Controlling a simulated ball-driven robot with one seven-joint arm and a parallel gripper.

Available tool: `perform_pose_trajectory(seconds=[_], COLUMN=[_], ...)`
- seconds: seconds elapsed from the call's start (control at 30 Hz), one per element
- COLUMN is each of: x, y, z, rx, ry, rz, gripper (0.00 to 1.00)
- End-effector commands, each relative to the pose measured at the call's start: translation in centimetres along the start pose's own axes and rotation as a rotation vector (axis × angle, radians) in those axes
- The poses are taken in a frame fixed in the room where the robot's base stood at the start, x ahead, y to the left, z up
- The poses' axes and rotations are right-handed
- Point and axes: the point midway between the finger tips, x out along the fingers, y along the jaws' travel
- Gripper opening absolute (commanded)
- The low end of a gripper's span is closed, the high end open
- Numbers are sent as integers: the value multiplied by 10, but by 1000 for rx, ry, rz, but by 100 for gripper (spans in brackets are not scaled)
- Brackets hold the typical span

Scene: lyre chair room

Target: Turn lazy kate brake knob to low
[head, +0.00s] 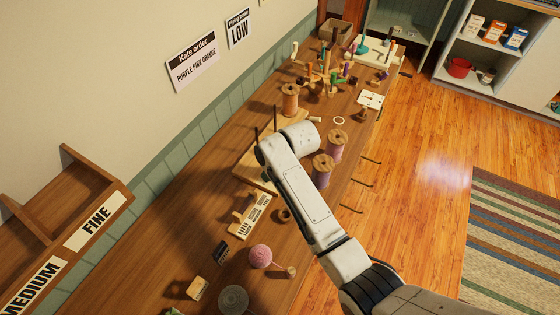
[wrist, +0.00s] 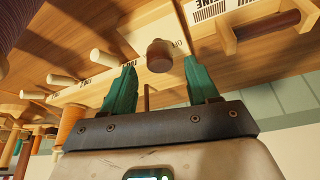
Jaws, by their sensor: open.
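The lazy kate is a pale wooden board (head: 246,168) with thin upright rods on the workbench, partly hidden by my arm in the head view. In the wrist view a brown, round brake knob (wrist: 159,55) stands out from pale wood, beside partly hidden dark lettering. My gripper (wrist: 159,65) has its teal fingers apart, one on each side of the knob, with nothing visibly gripped. I cannot tell if a finger touches it. The knob's setting is not readable. In the head view my arm hides the knob and fingers.
A labelled wooden gauge (head: 250,216) lies in front. A wall sign (head: 239,30) reads LOW; another (head: 193,62) reads PURPLE PINK ORANGE.

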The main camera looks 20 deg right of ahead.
Motion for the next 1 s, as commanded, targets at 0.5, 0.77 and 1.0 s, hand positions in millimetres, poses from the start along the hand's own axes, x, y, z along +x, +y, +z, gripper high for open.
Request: perform_pose_trajectory(seconds=[0.5, 0.77, 1.0], x=[-79, -86, -86], y=[0, 0, 0], z=[0, 0, 0], rx=[0, 0, 0], ry=[3, 1, 1], rz=[1, 0, 0], gripper=[59, 59, 59])
